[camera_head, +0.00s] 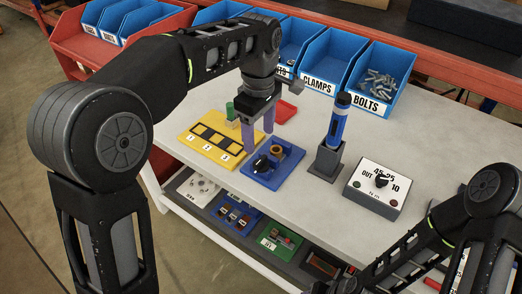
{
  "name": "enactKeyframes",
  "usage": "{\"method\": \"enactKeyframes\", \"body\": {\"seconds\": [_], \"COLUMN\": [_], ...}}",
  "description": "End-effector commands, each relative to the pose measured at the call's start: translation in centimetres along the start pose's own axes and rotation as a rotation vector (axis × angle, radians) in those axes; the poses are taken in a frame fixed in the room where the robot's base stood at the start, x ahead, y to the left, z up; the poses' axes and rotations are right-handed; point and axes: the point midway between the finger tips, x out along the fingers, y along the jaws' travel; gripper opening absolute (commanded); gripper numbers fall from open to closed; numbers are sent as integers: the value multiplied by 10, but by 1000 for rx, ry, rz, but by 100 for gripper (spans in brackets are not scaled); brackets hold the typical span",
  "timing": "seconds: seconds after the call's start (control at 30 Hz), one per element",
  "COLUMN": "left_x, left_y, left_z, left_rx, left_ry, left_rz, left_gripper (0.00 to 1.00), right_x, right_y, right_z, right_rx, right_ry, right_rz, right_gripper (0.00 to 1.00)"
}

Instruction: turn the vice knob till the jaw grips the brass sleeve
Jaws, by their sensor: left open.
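The vice stands on a blue base (288,171) on the light table, right of a yellow tray. Its black knob (260,163) is at the left side of the base. The brass sleeve (277,150) shows as a small gold-brown ring near the back of the base. Whether the jaw touches the sleeve is too small to tell. My left gripper (257,130) points down above and just behind the vice, its two purple-grey fingers apart and nothing seen between them. My right arm comes in at the lower right; its gripper is not visible.
A yellow numbered tray (196,145) lies left of the vice. A blue torch-like tool stands in a dark holder (325,162) to its right, then a dial box (376,190). Blue bins (376,104) line the back. A lower shelf holds trays.

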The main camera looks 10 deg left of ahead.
Motion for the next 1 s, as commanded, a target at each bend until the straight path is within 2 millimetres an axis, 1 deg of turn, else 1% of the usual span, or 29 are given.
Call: {"method": "enactKeyframes", "body": {"seconds": [0.17, 0.27, 0.37, 0.6, 0.7, 0.8, 1.0], "left_x": [4, 12, 25, 62, 73, 78, 79], "left_y": [0, 0, -1, 0, 0, 0, 0], "left_z": [0, 0, 0, 0, 0, 0, 0], "left_rx": [1, 1, 1, 1, 1, 1, 1], "left_ry": [0, -1, -1, -1, -1, -1, -1], "left_rz": [-1, -3, -4, -2, -2, -1, 0], "left_gripper": [62, 62, 62, 62, 62, 62, 62], "right_x": [0, 0, 0, 0, 0, 0, 0], "right_y": [0, 0, 0, 0, 0, 0, 0], "right_z": [0, 0, 0, 0, 0, 0, 0], "right_rx": [1, 1, 1, 1, 1, 1, 1], "right_ry": [0, 1, 1, 1, 1, 0, 0], "right_rz": [0, 0, 0, 0, 0, 0, 0], "right_gripper": [51, 51, 51, 51, 51, 51, 51]}}
